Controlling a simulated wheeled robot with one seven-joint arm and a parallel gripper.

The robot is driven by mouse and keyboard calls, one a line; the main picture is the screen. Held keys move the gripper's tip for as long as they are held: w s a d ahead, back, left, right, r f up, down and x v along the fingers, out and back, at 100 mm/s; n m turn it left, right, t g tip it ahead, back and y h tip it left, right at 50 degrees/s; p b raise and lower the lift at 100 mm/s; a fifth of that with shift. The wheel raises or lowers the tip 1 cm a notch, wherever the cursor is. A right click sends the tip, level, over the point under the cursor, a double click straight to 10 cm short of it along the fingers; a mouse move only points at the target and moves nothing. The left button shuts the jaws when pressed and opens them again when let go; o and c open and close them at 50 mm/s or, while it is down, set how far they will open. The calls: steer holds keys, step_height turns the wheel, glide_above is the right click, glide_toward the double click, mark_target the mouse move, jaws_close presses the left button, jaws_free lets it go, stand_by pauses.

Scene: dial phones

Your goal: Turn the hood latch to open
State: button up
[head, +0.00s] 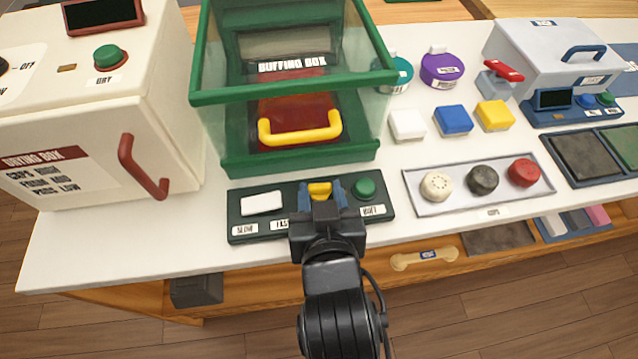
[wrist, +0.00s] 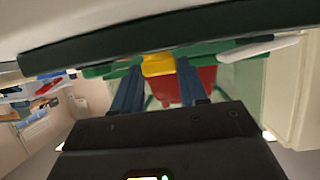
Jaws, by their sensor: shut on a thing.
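The hood latch (head: 320,188) is a small yellow piece on the dark green control panel (head: 285,227) in front of the buffing box (head: 280,166). It also shows in the wrist view (wrist: 158,65). My gripper (head: 320,194) is shut on the latch, with one blue finger on each side of it. In the wrist view my gripper (wrist: 158,80) has the yellow piece between its fingertips. Any label below the latch is hidden by my gripper. The box has a green frame, clear walls and a yellow handle (head: 300,130) on a red part.
A white slider (head: 261,203) is left of the latch and a green button (head: 364,188) close on its right. The drying box (head: 100,110) stands left. A tray (head: 408,193) with several round caps is at right. Bare white counter lies in front of the panel.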

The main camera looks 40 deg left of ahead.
steer(key=shift+n+g+y+p, duration=0.4)
steer(key=shift+n+p, duration=0.1)
steer(key=o, duration=1.1)
steer(key=shift+c, duration=0.2)
steer(key=shift+d, duration=0.15)
steer(key=v, duration=0.7)
steer(key=shift+s+d, duration=0.15)
steer(key=shift+d, duration=0.05)
steer(key=shift+r, duration=0.15)
